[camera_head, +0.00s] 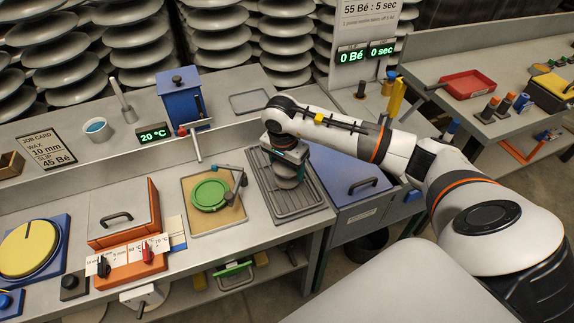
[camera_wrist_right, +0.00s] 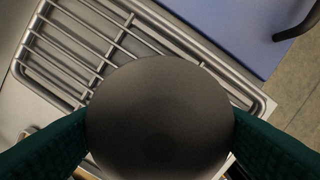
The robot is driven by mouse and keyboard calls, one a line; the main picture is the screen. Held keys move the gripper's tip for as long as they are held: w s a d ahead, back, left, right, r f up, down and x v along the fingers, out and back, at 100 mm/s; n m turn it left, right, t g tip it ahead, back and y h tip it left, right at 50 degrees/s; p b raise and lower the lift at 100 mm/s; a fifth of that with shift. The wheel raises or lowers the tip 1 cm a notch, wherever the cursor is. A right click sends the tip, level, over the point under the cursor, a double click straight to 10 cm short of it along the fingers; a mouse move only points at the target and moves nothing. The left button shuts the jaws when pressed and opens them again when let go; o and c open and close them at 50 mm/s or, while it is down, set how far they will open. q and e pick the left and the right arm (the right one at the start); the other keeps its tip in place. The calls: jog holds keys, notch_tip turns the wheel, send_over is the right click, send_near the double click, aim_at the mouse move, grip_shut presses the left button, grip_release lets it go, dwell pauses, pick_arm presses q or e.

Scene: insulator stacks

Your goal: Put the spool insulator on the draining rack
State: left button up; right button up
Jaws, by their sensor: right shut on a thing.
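The spool insulator (camera_head: 288,174) is a grey, rounded piece under my right gripper (camera_head: 287,160) in the head view. In the right wrist view the insulator (camera_wrist_right: 160,118) shows as a dark round disc between the two green fingers of the right gripper (camera_wrist_right: 160,135), which is shut on it. The draining rack (camera_head: 318,201) is a metal bar grid in a tray, directly below the insulator; its bars also show in the right wrist view (camera_wrist_right: 85,32). I cannot tell whether the insulator touches the bars. My left gripper is not in view.
A green round piece on a tan board (camera_head: 231,217) lies left of the rack. A blue lidded box (camera_head: 345,172) stands right of it. An orange heater box (camera_head: 125,215), a blue tank (camera_head: 183,100) and a temperature display (camera_head: 153,135) stand further left. Insulator stacks fill the back.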

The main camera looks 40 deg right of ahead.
aim_at(283, 166)
jog(key=shift+f, duration=0.1)
jog(key=o, duration=1.4)
jog(key=shift+c, duration=0.2)
jog(key=shift+r, duration=0.5)
notch_tip(283, 166, up, 11)
jog(key=a+b, duration=0.1)
jog(key=b, duration=0.1)
jog(key=shift+s+a+r, duration=0.15)
jog(key=shift+s+a, duration=0.05)
jog(key=shift+s, duration=0.05)
